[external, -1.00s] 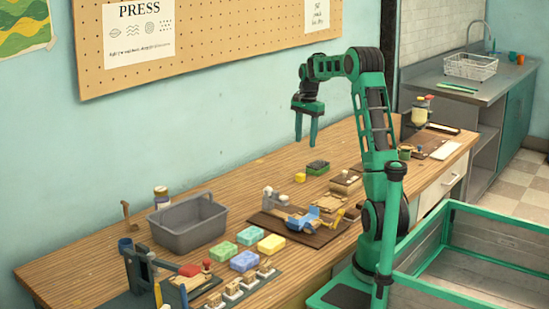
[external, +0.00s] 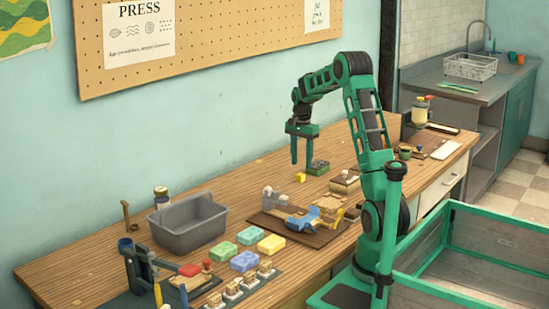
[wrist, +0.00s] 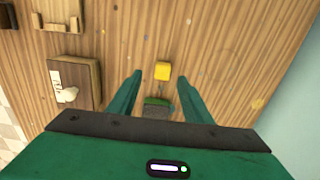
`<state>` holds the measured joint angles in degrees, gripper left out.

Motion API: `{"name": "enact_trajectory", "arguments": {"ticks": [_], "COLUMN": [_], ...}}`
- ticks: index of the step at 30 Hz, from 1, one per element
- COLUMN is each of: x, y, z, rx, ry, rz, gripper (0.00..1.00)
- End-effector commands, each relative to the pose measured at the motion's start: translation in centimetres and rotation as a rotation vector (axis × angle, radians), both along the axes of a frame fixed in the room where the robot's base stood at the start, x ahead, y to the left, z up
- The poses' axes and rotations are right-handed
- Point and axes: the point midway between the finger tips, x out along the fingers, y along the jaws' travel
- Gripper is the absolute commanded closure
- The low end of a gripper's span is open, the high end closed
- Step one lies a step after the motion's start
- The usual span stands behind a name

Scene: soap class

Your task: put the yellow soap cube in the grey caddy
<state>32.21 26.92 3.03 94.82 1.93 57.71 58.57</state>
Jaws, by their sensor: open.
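The yellow soap cube (external: 300,178) sits on the wooden bench, near the middle of its length. In the wrist view the cube (wrist: 162,71) lies between and just beyond my fingertips. My gripper (external: 301,168) is open and points down above the bench close to the cube; its two fingers (wrist: 160,78) are apart with nothing between them touching. The grey caddy (external: 187,228) stands upright on the left part of the bench, with its handle across the top. The inside of the caddy is mostly hidden.
A green-topped block (external: 318,168) is right beside the cube; it also shows in the wrist view (wrist: 157,103). Green, blue and yellow soap bars (external: 271,244) and a dark board (external: 262,222) with tools lie towards the front.

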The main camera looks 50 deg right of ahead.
Motion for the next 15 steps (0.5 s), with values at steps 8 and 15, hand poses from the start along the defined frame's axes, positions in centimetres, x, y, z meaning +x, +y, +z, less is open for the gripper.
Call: {"name": "enact_trajectory", "arguments": {"ticks": [8, 15], "x": [0.4, 0.6], "y": [0.1, 0.2], "z": [-2.0, -5.1], "rx": [0.001, 0.001], "ry": [0.001, 0.001], "rz": [0.000, -0.001], "gripper": [0.55, 0.55]}}
